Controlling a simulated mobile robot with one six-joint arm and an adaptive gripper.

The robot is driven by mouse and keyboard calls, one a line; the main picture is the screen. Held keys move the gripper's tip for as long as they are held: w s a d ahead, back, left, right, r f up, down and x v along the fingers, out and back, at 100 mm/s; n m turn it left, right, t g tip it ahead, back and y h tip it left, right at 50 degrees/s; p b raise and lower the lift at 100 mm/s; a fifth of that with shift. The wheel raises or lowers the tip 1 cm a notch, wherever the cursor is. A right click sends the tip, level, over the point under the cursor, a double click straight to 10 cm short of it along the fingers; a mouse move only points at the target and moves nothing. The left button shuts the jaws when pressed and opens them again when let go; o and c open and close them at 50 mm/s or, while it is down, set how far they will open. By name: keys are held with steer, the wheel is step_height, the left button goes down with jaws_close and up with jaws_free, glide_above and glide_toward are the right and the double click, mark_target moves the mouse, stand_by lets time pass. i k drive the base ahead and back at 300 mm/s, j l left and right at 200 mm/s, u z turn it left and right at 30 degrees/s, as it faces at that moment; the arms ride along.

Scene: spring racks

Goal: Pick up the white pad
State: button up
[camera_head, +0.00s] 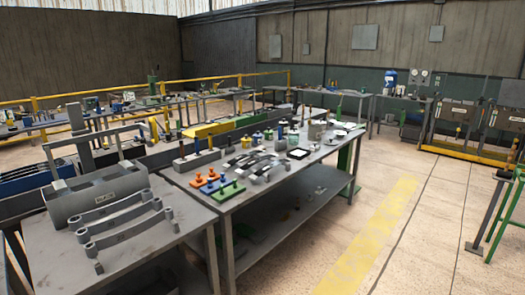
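A small flat whitish piece (298,153), which may be the white pad, lies on the middle grey table (275,185) near its front edge. Another flat pale piece (347,126) lies near the far right end of the same table. Both are small here, and I cannot tell for certain which is the pad. My gripper is not in view.
Orange (196,180), blue and green blocks and curved grey springs (260,165) lie left of the whitish piece. Open floor with a yellow stripe (375,235) lies to the right.

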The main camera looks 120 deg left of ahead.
mark_target(314, 149)
steer(key=u, duration=4.3)
